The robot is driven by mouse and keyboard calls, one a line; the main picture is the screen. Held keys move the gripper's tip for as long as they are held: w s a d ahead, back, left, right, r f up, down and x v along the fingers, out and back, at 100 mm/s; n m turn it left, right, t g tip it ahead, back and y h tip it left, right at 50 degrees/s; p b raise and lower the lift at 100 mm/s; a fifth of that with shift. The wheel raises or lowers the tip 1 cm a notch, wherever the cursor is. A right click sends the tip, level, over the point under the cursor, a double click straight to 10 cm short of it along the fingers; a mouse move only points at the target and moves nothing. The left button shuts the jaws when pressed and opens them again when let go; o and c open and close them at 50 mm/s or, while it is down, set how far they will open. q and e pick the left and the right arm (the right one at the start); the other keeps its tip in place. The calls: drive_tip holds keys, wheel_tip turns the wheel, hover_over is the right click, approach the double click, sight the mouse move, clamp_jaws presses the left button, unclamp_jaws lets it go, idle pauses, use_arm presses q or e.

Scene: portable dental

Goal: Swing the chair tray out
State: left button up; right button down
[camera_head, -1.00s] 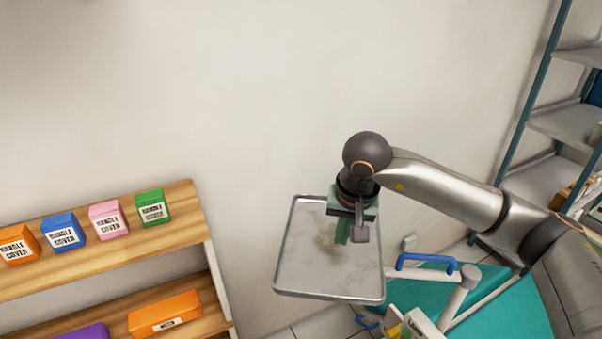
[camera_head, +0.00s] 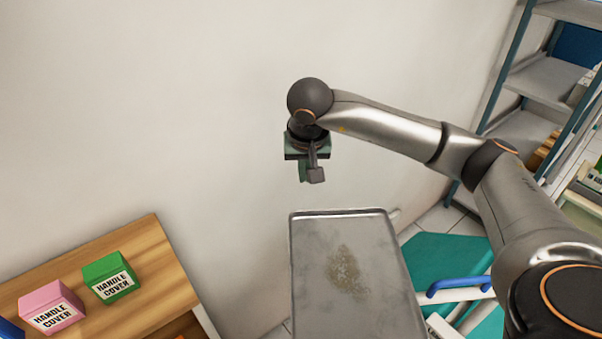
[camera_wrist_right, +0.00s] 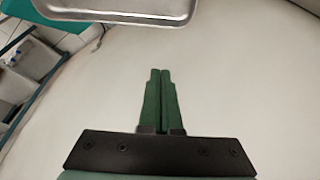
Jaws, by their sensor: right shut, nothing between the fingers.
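The chair tray (camera_head: 318,265) is a grey metal rectangle with a raised rim and a brownish stain on its surface. It is at the lower middle of the head view, and its lower end is cut off. Its rim also shows at the top of the right wrist view (camera_wrist_right: 120,19). My right gripper (camera_head: 303,180) is beyond the tray's far edge, in front of the wall, apart from the tray. Its green fingers (camera_wrist_right: 160,72) are together with nothing between them. My left gripper is not in view.
The teal chair (camera_head: 440,259) with a blue handle (camera_head: 460,285) is right of the tray. A wooden shelf (camera_head: 150,265) with a green box (camera_head: 109,277) and a pink box (camera_head: 51,307) stands at the lower left. A metal rack (camera_head: 545,78) is at the right. Bare wall lies behind.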

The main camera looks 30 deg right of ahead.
use_arm(q)
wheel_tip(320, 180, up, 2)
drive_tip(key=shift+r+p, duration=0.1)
drive_tip(key=shift+p, duration=1)
use_arm(e)
wheel_tip(320, 180, down, 7)
drive_tip(key=s, duration=0.1)
drive_tip(key=shift+s+a+f, duration=0.15)
drive_tip(key=shift+a, duration=0.2)
